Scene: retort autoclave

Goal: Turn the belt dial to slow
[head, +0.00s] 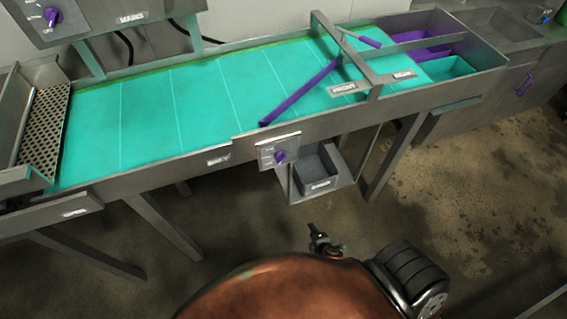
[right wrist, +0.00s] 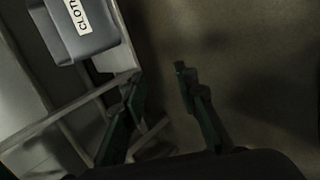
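A purple dial (head: 280,156) sits on a small grey panel (head: 265,147) on the front side of the teal belt (head: 190,95). Its marks are too small to read. A second purple dial (head: 53,16) is on a raised box at the upper left. My right gripper (head: 320,240) is below and to the right of the front dial in the head view, apart from it. In the right wrist view its two fingers (right wrist: 160,75) are spread with nothing between them. My left gripper is not in view.
A grey bin labelled cloth (head: 320,170) hangs just right of and below the front dial; it also shows in the right wrist view (right wrist: 85,28). Table legs (head: 390,160) stand to its right. The floor (head: 450,210) at the right is clear.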

